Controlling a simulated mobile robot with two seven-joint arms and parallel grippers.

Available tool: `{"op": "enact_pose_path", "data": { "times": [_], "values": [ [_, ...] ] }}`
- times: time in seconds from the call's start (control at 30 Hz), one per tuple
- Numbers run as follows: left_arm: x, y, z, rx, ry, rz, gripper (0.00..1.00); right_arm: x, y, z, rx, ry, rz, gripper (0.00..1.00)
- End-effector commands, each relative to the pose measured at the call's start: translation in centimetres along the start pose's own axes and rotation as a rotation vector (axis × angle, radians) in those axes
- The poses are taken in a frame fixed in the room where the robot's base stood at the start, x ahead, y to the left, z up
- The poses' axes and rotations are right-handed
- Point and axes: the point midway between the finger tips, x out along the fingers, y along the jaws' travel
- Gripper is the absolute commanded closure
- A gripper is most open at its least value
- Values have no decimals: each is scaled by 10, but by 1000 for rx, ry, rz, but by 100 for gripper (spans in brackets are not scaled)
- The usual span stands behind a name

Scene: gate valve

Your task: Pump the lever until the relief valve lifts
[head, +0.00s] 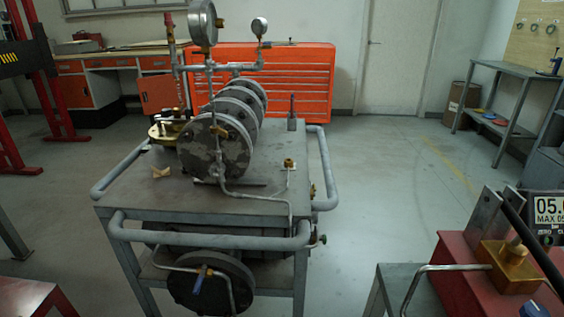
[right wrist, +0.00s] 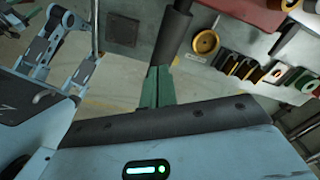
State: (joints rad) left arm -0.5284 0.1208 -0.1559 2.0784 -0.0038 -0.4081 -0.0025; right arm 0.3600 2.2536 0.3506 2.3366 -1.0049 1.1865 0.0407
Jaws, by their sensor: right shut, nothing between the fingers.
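A red pump unit (head: 470,250) stands at the lower right of the head view, with a brass block (head: 508,268) on top. A black lever (head: 532,240) slopes down to the right across it and leaves the picture. A display (head: 549,212) beside it is cut off; "05." and "MAX 05" show. I cannot tell which fitting is the relief valve. In the right wrist view my right gripper (right wrist: 158,86) is shut and empty, its green fingers together. A dark cylinder (right wrist: 173,38), perhaps the lever's grip, shows just beyond the fingertips; contact is unclear. My left gripper is not in view.
A grey cart (head: 150,195) with tube rails carries a flanged valve body (head: 215,145) and a round gauge (head: 203,22). An orange tool cabinet (head: 300,85) stands behind. The right wrist view shows a brass ring (right wrist: 205,42). Floor between cart and shelf (head: 505,70) is clear.

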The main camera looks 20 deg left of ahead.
Motion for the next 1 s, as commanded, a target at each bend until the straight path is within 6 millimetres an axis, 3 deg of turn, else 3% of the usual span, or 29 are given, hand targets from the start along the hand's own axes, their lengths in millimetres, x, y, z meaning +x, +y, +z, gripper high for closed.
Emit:
{"op": "enact_pose_path", "data": {
  "times": [0.13,0.7,0.83,1.0],
  "values": [
    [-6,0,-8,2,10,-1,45,-14,0,0,1,-1,-1,100],
    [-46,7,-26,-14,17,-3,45,-113,0,0,1,-3,-4,100],
    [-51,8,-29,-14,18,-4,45,-125,0,0,0,-1,-1,100],
    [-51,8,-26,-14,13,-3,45,-127,0,0,0,1,1,100]
  ]
}}
